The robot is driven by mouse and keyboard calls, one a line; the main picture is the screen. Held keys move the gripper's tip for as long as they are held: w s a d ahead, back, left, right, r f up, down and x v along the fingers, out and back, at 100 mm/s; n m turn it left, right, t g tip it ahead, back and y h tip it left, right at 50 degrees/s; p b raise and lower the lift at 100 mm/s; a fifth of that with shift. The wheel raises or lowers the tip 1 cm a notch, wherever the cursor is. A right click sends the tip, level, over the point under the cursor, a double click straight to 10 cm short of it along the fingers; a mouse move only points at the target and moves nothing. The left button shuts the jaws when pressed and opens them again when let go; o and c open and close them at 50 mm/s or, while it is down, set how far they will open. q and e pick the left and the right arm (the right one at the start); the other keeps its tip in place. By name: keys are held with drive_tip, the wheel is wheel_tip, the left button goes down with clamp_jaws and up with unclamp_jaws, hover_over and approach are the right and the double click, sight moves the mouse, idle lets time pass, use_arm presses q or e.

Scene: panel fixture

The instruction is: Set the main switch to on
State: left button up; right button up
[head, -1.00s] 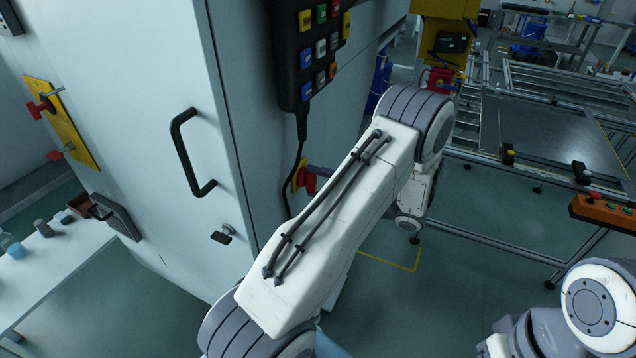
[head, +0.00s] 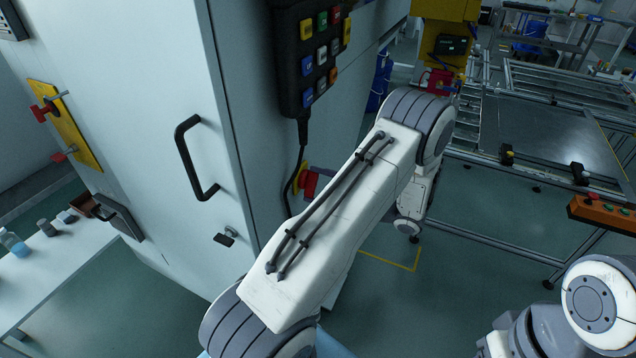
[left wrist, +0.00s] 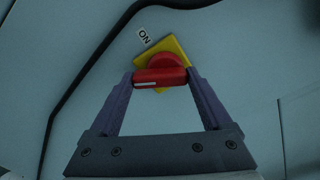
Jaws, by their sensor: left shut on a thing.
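The main switch is a red handle (left wrist: 160,77) on a yellow plate (left wrist: 177,47) on a pale cabinet wall. My left gripper (left wrist: 161,81) is shut on the handle, one finger at each end. In the head view the red handle (head: 310,184) shows beside my left arm, which hides most of the gripper. My right gripper is out of view.
A black pendant with coloured buttons (head: 318,60) hangs above the switch, its cable running down close by. The cabinet door has a black handle (head: 190,160). A metal frame table (head: 550,130) stands at the right. Open floor lies between.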

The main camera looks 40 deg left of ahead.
use_arm(q)
drive_tip(key=m+p, duration=0.1)
drive_tip(key=m, duration=0.2)
drive_tip(key=m+p, duration=0.1)
drive_tip(key=m, duration=0.2)
drive_tip(key=shift+s+d+r+m+p, duration=0.1)
drive_tip(key=shift+s+r+m+p, duration=0.1)
drive_tip(key=shift+m+p, duration=0.1)
drive_tip(key=m+p, duration=0.2)
drive_tip(key=m, duration=0.3)
drive_tip(key=shift+m, duration=0.3)
drive_tip(key=o, duration=1.2)
drive_tip(key=shift+r, duration=0.1)
drive_tip(key=shift+c, duration=0.2)
drive_tip(key=b+v, duration=0.2)
drive_tip(key=v, duration=0.8)
drive_tip(key=shift+d+b, duration=0.25)
drive_tip(key=shift+b, duration=0.1)
